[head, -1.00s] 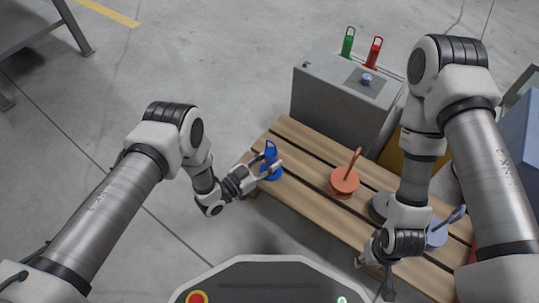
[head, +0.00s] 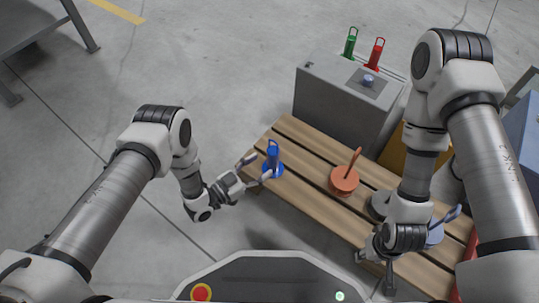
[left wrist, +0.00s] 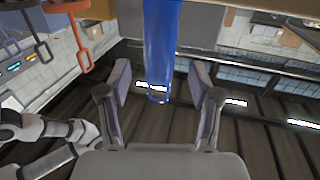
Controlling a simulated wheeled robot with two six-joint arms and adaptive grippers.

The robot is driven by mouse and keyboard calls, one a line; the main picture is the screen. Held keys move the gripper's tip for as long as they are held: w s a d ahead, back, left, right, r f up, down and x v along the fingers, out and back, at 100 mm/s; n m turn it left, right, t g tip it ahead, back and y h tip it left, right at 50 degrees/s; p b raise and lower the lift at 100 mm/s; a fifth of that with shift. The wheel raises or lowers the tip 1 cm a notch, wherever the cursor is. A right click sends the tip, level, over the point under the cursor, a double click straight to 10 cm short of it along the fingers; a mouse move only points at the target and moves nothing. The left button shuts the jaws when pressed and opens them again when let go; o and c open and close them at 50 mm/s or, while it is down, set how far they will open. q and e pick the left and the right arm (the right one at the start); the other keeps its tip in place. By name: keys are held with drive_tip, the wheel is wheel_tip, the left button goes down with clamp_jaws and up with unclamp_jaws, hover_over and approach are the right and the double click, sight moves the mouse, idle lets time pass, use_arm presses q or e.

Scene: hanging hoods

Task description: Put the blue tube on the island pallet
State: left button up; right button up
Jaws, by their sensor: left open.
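The blue tube (head: 272,155) stands upright on a round blue base (head: 273,173) at the left end of the wooden slatted pallet (head: 310,203). My left gripper (head: 257,170) is open just to the left of the tube, with its fingers spread and empty. In the left wrist view the tube (left wrist: 160,50) shows at the top middle, beyond and between the open fingers (left wrist: 158,105), with a visible gap on each side. My right gripper (head: 389,278) hangs over the pallet's front edge; its finger opening is not clear.
An orange-red disc with a rod (head: 344,181) sits mid-pallet. A pale blue handled piece (head: 437,233) is partly behind my right arm. A grey box (head: 345,110) stands behind, with green (head: 350,43) and red (head: 376,54) tubes near its back. Floor left of the pallet is clear.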

use_arm(q)
drive_tip(key=s+a+f+n+g+y+p, duration=0.25)
drive_tip(key=s+a+n+g+y, duration=0.35)
drive_tip(key=s+a+y, duration=0.7)
drive_tip(key=s+a+r+n+g, duration=0.2)
drive_tip(key=s+a, duration=0.2)
drive_tip(key=s, duration=0.2)
drive_tip(key=s+a+r+n+g+y, duration=0.1)
drive_tip(key=s+a+r+n+g, duration=0.1)
drive_tip(key=s, duration=0.5)
drive_tip(key=shift+a+r+n+g, duration=0.3)
drive_tip(key=shift+a+r+g, duration=0.5)
drive_tip(key=shift+a, duration=0.35)
use_arm(e)
wheel_tip(320, 180, up, 3)
drive_tip(key=shift+s+r, duration=0.1)
